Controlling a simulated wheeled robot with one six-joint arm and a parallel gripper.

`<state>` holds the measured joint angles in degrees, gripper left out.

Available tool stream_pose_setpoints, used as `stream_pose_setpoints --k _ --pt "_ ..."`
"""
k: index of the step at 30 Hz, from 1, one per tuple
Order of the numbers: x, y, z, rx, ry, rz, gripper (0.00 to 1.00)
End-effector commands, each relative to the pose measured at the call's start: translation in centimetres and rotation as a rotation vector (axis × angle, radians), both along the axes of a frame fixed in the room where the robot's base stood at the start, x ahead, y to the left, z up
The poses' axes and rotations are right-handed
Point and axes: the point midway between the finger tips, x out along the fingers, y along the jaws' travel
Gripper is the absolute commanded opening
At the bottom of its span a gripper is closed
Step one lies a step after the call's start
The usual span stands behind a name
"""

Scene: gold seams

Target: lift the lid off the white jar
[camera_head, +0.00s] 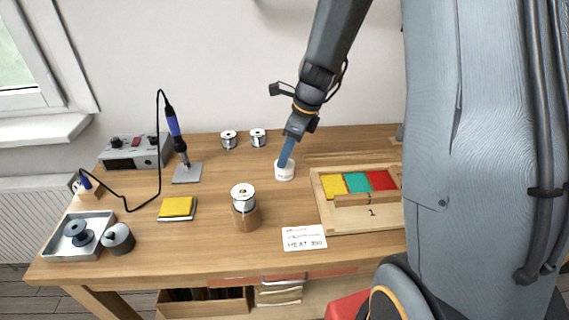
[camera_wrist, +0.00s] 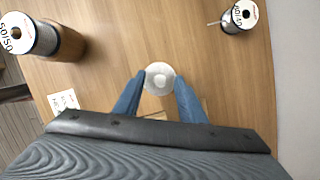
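The white jar (camera_head: 285,174) stands upright on the wooden bench, near the middle. In the wrist view I see its round white top (camera_wrist: 159,74) from above. My gripper (camera_head: 286,161) comes down over the jar with its blue fingers at the jar's top. In the wrist view, the fingers of my gripper (camera_wrist: 160,78) lie on the left and right of the white top, very close to its edges. I cannot tell whether they touch or press it. The seam between lid and jar is not clear.
A solder spool (camera_head: 243,198) sits on a wooden block left of the jar. Two more spools (camera_head: 229,139) (camera_head: 258,138) stand behind. A wooden tray (camera_head: 324,206) with coloured squares lies to the right, and a card (camera_head: 304,238) lies in front.

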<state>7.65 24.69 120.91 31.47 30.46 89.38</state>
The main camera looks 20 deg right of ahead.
Motion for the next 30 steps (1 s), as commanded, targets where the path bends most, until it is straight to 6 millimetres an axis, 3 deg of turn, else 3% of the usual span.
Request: stream_pose_setpoints --k 5,12,23,30 --pt "0.0 0.0 0.0 0.000 0.000 0.000 0.37" --pt "0.0 0.0 0.0 0.000 0.000 0.000 0.00" --pt "0.1 0.0 0.7 0.000 -0.002 0.002 0.00" --pt "0.1 0.0 4.8 -0.001 -0.005 0.002 0.00"
